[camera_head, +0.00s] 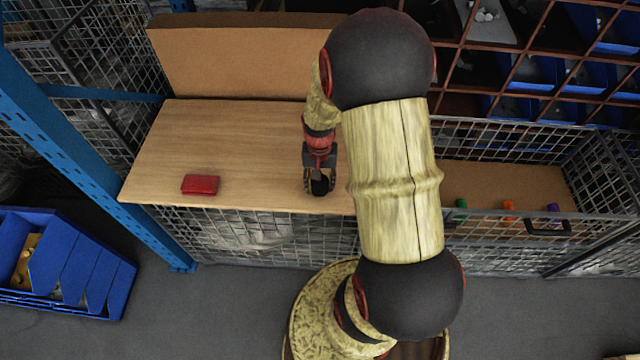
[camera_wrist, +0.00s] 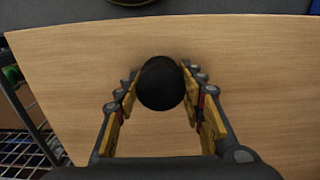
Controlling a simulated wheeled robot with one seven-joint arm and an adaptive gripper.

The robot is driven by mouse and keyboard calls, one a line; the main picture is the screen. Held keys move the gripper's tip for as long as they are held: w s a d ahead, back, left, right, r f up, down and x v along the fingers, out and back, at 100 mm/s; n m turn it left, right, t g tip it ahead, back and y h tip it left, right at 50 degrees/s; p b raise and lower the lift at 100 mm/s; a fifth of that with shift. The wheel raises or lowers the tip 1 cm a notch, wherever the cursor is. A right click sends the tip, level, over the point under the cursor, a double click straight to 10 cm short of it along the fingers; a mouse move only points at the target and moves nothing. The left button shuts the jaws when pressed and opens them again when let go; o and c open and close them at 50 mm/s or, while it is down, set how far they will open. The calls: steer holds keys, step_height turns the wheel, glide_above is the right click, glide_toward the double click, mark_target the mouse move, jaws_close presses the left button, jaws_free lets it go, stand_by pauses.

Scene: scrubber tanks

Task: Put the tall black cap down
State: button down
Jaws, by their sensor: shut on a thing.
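The tall black cap (camera_wrist: 161,84) is between the fingers of my gripper (camera_wrist: 160,92) in the wrist view, seen from its round top end. In the head view my gripper (camera_head: 320,184) points down near the front edge of the wooden tabletop (camera_head: 235,140), with the black cap (camera_head: 320,187) between its fingers. My gripper is shut on the cap. I cannot tell whether the cap's lower end touches the wood.
A red box (camera_head: 200,185) lies on the tabletop to the left. A wire basket (camera_head: 510,180) at right holds green (camera_head: 461,209), orange (camera_head: 509,210) and purple (camera_head: 553,213) items. A blue bin (camera_head: 60,265) stands at lower left. The wood between box and gripper is clear.

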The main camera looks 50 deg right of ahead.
steer(key=shift+f, duration=0.1)
steer(key=c, duration=1.1)
jaws_free()
steer(key=shift+c, duration=0.2)
step_height(320, 180, up, 12)
steer(key=p, duration=0.4)
steer(key=w+a+r+n+t, duration=0.15)
steer(key=a+r+n, duration=0.25)
steer(key=a+r, duration=0.7)
steer(key=s+a+r+n+t, duration=0.4)
steer(key=s+a+r+n, duration=0.2)
steer(key=s+a+r, duration=0.3)
step_height(320, 180, up, 3)
steer(key=a, duration=0.2)
steer(key=shift+a, duration=0.35)
steer(key=shift+r, duration=0.15)
